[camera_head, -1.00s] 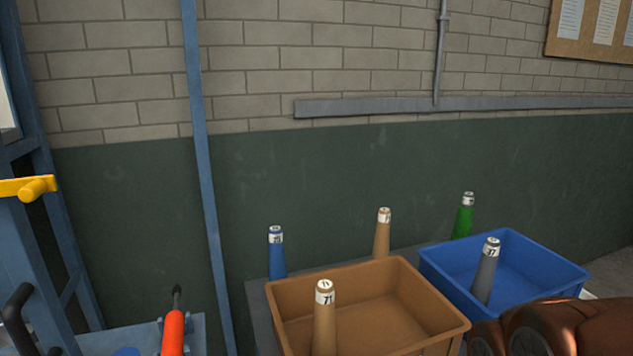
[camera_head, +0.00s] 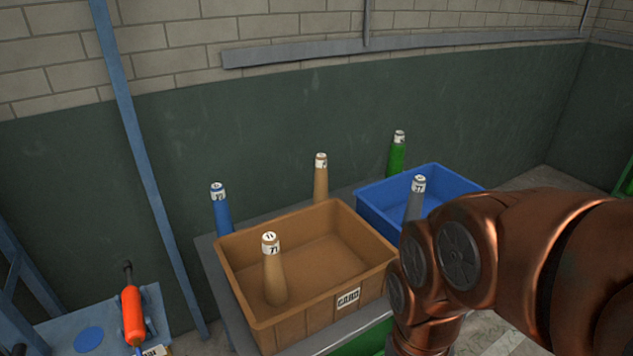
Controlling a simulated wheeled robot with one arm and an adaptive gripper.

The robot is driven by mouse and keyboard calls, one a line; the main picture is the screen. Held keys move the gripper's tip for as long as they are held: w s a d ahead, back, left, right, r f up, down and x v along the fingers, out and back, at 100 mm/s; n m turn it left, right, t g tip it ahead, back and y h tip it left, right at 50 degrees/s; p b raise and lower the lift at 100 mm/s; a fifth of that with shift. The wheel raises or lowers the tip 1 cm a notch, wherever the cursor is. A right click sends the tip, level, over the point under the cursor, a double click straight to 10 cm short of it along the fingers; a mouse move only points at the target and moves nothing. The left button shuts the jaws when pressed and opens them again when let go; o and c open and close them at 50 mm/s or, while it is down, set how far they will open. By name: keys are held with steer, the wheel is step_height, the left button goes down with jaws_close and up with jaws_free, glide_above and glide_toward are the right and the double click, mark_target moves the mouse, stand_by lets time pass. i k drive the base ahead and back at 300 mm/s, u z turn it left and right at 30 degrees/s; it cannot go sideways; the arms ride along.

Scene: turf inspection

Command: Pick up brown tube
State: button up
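Two brown tubes with white labelled tops show. One brown tube (camera_head: 273,277) stands upright inside the brown crate (camera_head: 235,297), near its left front. The other brown tube (camera_head: 320,181) stands upright behind the crate's back rim, its lower part hidden. My copper-coloured arm fills the right side of the view, to the right of the brown crate. My gripper is not in view.
A blue tube (camera_head: 221,209) and a green tube (camera_head: 397,155) stand behind the crates. A grey tube (camera_head: 415,198) stands at the blue crate (camera_head: 455,176). The grey table (camera_head: 215,265) carries the crates. An orange tool (camera_head: 132,312) lies at lower left.

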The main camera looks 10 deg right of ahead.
mark_target(320, 189)
steer(key=u, duration=3.95)
steer(key=k, duration=1.25)
steer(key=z, duration=1.6)
